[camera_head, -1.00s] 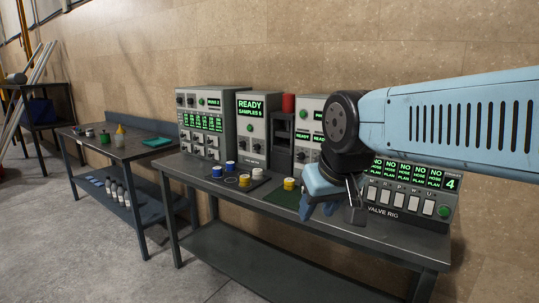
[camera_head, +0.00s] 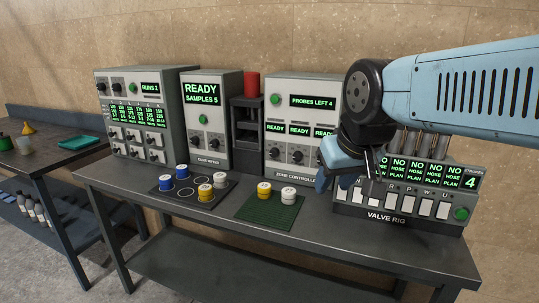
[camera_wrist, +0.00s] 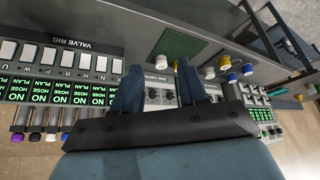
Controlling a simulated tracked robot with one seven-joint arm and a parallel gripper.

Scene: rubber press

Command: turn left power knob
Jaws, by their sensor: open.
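The grey zone controller (camera_head: 300,95) stands on the bench with a row of black knobs below its READY displays. Its left knob (camera_head: 275,153) and middle knob (camera_head: 297,157) show clearly; the right one is partly behind my gripper. The knobs' labels are too small to read. My gripper (camera_head: 345,187) is open and empty, in front of the controller's right side and the valve rig's left end. In the wrist view, my two fingers (camera_wrist: 161,75) are spread apart, with the zone controller (camera_wrist: 160,78) beyond them. No finger is seen touching a knob.
The valve rig (camera_head: 385,217) stands right of the controller. Spools sit on a black mat (camera_head: 190,203) and green mat (camera_head: 270,211). The bench's front strip is clear.

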